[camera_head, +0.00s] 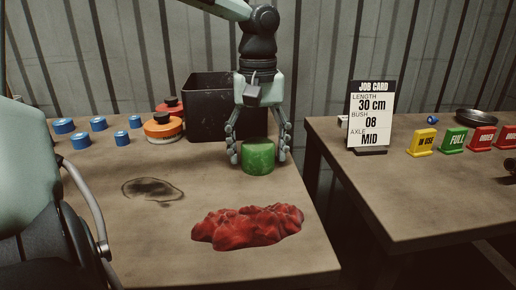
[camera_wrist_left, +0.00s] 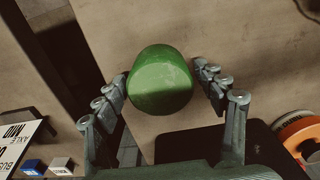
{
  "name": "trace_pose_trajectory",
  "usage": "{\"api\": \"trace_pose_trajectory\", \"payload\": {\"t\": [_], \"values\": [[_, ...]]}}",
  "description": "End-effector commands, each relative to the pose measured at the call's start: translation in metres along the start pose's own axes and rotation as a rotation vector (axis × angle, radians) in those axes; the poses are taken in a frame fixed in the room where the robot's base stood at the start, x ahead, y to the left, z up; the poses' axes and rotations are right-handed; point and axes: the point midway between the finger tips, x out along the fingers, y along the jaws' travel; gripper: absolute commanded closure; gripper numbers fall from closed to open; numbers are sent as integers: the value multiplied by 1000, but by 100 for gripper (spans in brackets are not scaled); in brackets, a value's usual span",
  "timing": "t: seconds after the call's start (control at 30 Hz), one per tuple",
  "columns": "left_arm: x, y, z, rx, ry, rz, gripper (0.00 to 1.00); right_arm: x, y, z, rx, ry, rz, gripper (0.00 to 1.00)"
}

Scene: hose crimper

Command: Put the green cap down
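The green cap (camera_head: 258,157) is a short upright cylinder near the right edge of the left table, and it appears to rest on the tabletop. My left gripper (camera_head: 258,155) points down over it, one finger on each side. In the left wrist view the cap (camera_wrist_left: 160,82) lies between the fingertips of my left gripper (camera_wrist_left: 160,75). Narrow gaps show between the fingers and the cap's sides, so the gripper looks open around it. My right gripper is not in view.
A black bin (camera_head: 205,100) stands behind the cap. Orange and red round parts (camera_head: 163,127) and several blue caps (camera_head: 80,141) are to the left. A crumpled red cloth (camera_head: 247,226) lies in front. The job card (camera_head: 370,117) stands on the right table, across a gap.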

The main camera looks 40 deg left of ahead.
Motion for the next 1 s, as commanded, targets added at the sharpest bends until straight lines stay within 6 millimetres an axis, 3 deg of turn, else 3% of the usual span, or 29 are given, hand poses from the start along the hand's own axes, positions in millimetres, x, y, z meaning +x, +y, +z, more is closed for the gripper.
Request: {"api": "trace_pose_trajectory", "payload": {"t": [0.3,0.43,0.8,1.0], "values": [[-1,0,0,0,1,0,23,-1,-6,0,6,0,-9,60],[-11,1,-1,-1,4,3,23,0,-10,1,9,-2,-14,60],[-86,1,-1,-1,4,3,23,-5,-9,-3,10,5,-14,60],[-115,0,-1,-1,2,1,23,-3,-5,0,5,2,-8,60]]}}
